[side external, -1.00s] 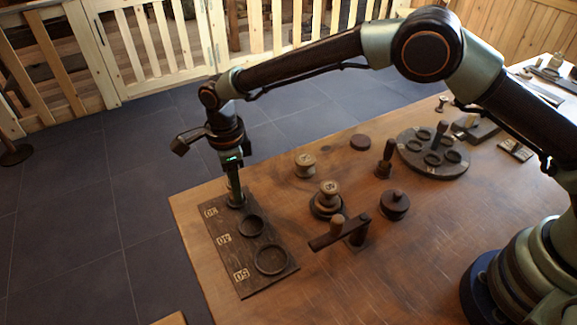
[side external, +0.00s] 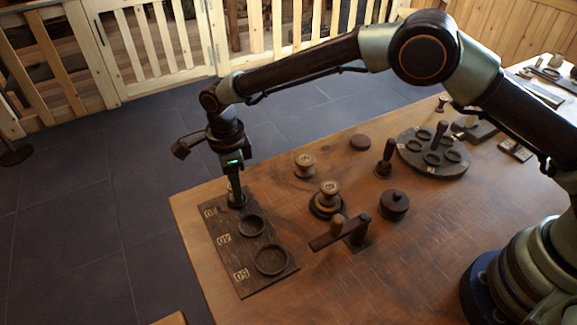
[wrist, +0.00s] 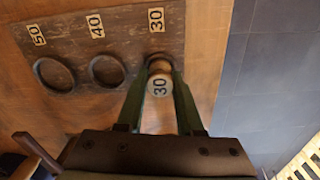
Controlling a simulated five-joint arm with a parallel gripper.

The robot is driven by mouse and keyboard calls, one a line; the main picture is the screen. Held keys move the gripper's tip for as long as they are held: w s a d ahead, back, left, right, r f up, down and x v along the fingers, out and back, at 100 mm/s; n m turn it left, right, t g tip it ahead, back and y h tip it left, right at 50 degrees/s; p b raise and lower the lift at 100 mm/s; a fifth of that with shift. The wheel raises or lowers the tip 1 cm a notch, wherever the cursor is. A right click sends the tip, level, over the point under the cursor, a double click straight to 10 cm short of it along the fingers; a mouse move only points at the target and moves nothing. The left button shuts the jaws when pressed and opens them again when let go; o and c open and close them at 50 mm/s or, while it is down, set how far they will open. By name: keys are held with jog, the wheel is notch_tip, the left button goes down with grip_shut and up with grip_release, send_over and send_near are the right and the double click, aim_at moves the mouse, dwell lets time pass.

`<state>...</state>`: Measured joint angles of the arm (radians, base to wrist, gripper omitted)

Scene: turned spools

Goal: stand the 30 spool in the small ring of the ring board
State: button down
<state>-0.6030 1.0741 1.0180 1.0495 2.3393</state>
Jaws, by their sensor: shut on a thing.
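The 30 spool (wrist: 160,84) is a pale wooden spool with 30 on its end, held between the fingers of my gripper (wrist: 160,100) in the wrist view. In the side view my gripper (side external: 234,174) points down over the far end of the dark ring board (side external: 258,288). The small ring (wrist: 157,58), beside the 30 label, is partly hidden behind the spool. The spool's lower end is at this ring; I cannot tell whether it is seated inside.
The 40 ring (side external: 252,235) and 50 ring (side external: 271,271) are empty. To the right are a loose spool (side external: 304,171), a spool on a dark base (side external: 329,193), a lidded pot (side external: 394,211), a handled wooden piece (side external: 325,240) and a round holder (side external: 420,168).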

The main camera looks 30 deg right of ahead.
jog(key=shift+f, duration=0.35)
dwell(0.7)
jog(key=shift+c, duration=2.3)
grip_release()
jog(key=shift+r, duration=4.25)
